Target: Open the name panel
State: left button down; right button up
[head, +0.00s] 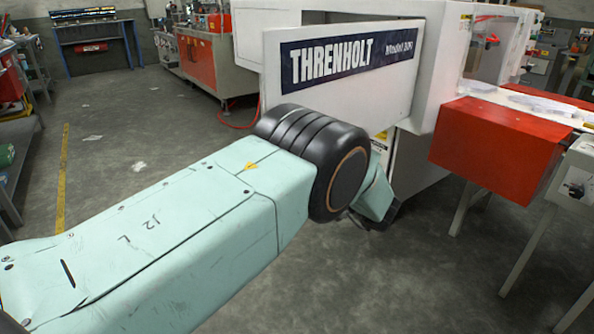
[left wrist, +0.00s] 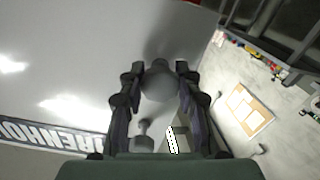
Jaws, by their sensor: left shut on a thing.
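The name panel (head: 350,92) is a white plate with a dark "THRENHOLT" label (head: 350,57), on the front of a white machine. In the head view a recess shows behind its top edge, and the panel appears to stand out from the housing. In the left wrist view the panel (left wrist: 70,75) fills the left side, its label (left wrist: 55,138) at lower left. My left gripper (left wrist: 159,72) is shut on a round grey knob (left wrist: 158,87), one dark finger on each side. In the head view my left arm hides the gripper and the knob. My right gripper is not shown.
A red box-like part (head: 500,145) juts from the machine (head: 425,160) at right, above metal legs. A red-and-grey machine (head: 205,65) stands behind, with a red hose on the floor. Open concrete floor (head: 110,140) lies to the left, marked by a yellow line.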

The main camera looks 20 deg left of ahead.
pick_arm(q)
jog(key=c, duration=0.9)
grip_release()
notch_tip(320, 180, up, 10)
jog(key=shift+r, duration=0.1)
jog(key=shift+s+d, duration=0.1)
jog(key=shift+d, duration=0.05)
